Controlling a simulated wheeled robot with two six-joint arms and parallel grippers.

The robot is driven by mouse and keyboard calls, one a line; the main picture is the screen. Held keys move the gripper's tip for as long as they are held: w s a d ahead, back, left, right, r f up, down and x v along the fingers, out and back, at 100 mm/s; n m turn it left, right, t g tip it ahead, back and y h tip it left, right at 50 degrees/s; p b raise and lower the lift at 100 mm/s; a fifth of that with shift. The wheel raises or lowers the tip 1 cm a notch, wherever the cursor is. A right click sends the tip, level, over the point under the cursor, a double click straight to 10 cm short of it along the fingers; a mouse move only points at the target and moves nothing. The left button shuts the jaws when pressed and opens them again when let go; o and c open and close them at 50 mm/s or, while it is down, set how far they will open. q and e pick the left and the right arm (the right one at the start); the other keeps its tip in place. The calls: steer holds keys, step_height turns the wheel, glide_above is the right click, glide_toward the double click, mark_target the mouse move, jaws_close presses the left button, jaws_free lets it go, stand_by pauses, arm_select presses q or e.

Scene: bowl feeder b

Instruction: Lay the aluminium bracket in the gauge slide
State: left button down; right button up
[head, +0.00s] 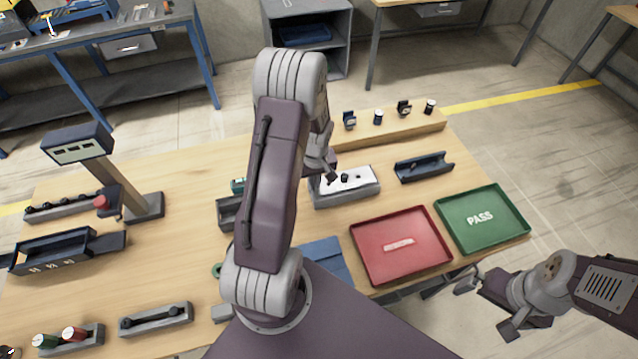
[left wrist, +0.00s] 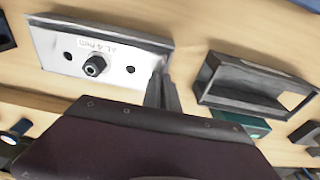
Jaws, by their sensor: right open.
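My left gripper (head: 331,178) is at a grey block with a white labelled top (head: 361,187), just behind the middle of the table. In the left wrist view its narrow fingers (left wrist: 163,92) sit close together by the right end of that top (left wrist: 140,58), which has a dark knob and two holes. I cannot tell whether they touch it or hold anything. My right gripper (head: 488,304) is open, off the table's front right. I cannot pick out the aluminium bracket for certain. A dark blue channel (head: 424,168) lies to the right; I cannot tell whether it is the gauge slide.
A red tray (head: 362,268) and a green PASS tray (head: 455,243) lie at the front right. A grey open box (left wrist: 215,97) is beside the block. A display post (head: 105,180) and a dark numbered holder (head: 75,262) stand left. A wooden rail (head: 430,124) runs behind.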

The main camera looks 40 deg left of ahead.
arm_select(q)
steer(key=shift+r, duration=1.4)
steer(key=s+d+r+b, duration=0.2)
steer(key=s+d+r, duration=0.3)
steer(key=d, duration=0.5)
step_height(320, 180, up, 2)
steer(key=shift+s+d+r, duration=0.1)
steer(key=shift+s+d, duration=0.1)
steer(key=shift+d, duration=0.05)
